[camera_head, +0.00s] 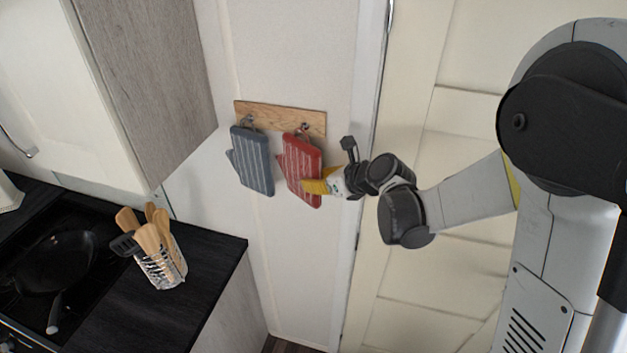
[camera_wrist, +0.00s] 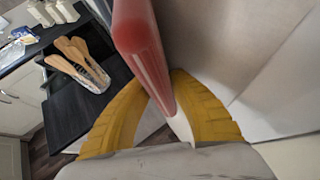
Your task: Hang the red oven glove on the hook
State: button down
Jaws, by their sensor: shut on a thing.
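The red oven glove (camera_head: 302,165) with pale stripes hangs against the wall at the right end of a wooden hook board (camera_head: 280,117). Its loop is at the right hook (camera_head: 304,128); I cannot tell for sure whether the loop is around the hook. My gripper (camera_head: 318,186) is at the glove's lower right edge, its yellow fingers closed on it. In the wrist view the red glove (camera_wrist: 142,50) shows edge-on between the two yellow fingers (camera_wrist: 168,108). A blue-grey striped glove (camera_head: 252,160) hangs at the left hook.
A utensil holder (camera_head: 162,265) with wooden spoons stands on the dark counter (camera_head: 205,250) at lower left, beside a hob with a black pan (camera_head: 55,262). A wall cupboard (camera_head: 150,70) juts out at upper left. A cream door (camera_head: 450,150) is behind my arm.

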jog(key=c, duration=1.2)
grip_release()
jog(key=shift+w, duration=0.1)
jog(key=shift+d, duration=0.1)
